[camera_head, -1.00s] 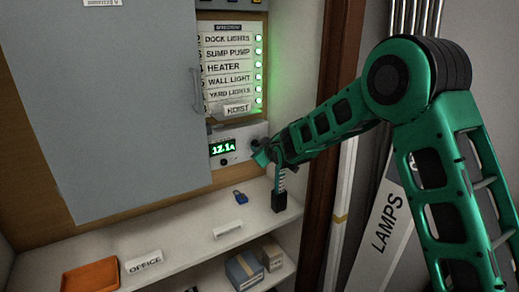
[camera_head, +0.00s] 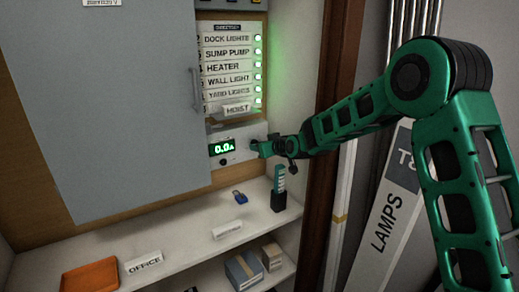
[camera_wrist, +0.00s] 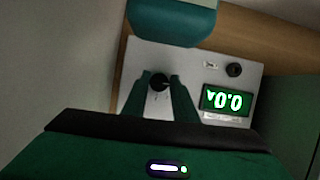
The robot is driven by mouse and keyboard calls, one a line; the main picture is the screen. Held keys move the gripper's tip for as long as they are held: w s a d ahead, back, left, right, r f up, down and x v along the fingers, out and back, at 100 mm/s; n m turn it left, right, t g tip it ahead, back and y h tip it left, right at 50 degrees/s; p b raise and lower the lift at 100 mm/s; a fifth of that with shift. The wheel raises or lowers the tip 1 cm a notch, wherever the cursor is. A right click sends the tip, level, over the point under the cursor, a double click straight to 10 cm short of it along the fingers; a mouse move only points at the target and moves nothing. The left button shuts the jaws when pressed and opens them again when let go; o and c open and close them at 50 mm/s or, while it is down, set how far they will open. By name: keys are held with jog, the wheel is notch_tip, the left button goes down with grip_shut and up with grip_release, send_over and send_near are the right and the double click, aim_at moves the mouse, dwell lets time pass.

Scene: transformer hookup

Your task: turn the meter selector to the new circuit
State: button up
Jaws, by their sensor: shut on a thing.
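The meter (camera_head: 240,135) is a pale box below the directory, with a green display (camera_head: 221,147) reading 0.0A. In the wrist view the meter panel (camera_wrist: 190,62) shows the display (camera_wrist: 227,101) turned over. The selector (camera_wrist: 158,82) is a black round knob with a small white mark, between my two green fingers. My gripper (camera_head: 259,147), also in the wrist view (camera_wrist: 160,88), is shut on this knob. In the head view my gripper hides the knob. A second, smaller black knob or socket (camera_wrist: 234,70) is beside the display.
The directory (camera_head: 228,68) lists several circuits, with HOIST on a separate label at the bottom, and green lights beside it. A grey cabinet door (camera_head: 110,110) stands at left.

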jog(key=shift+w+d+m+y, duration=0.1)
jog(key=shift+d+m+y, duration=0.05)
jog(key=shift+m+y, duration=0.2)
dwell(0.3)
jog(key=o, duration=1)
jog(key=shift+o, duration=0.2)
jog(key=v, duration=0.7)
jog(key=shift+r, duration=0.15)
